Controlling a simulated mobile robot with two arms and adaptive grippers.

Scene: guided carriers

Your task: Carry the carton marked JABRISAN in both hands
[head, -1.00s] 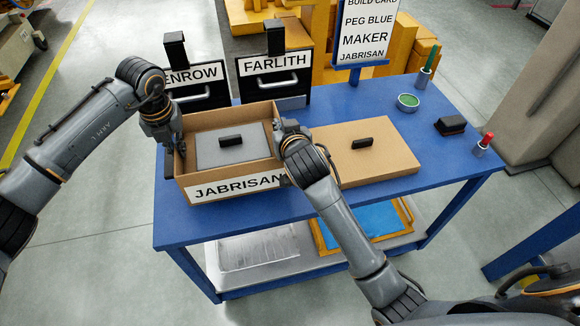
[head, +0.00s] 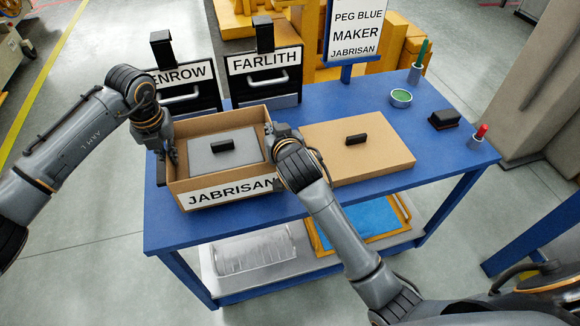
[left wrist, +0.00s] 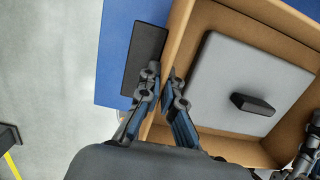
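The JABRISAN carton (head: 204,199) is an open brown box at the left part of the blue table, its label facing me. Inside lies a grey slab (head: 238,148) with a black handle (head: 222,146). My left gripper (head: 168,150) is at the carton's left wall. In the left wrist view its fingers (left wrist: 163,78) close on that wall, one outside and one inside. My right gripper (head: 276,135) is at the right wall; my wrist hides its fingers, and part of it shows in the left wrist view (left wrist: 308,152). I cannot tell whether the carton's base touches the table.
A flat brown box with a black handle (head: 357,140) lies right of the carton. Black bins marked ENROW (head: 182,74) and FARLITH (head: 264,60) stand behind. A green bowl (head: 401,98), black block (head: 444,119) and red-topped peg (head: 480,133) are at right. A sign (head: 354,30) stands behind.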

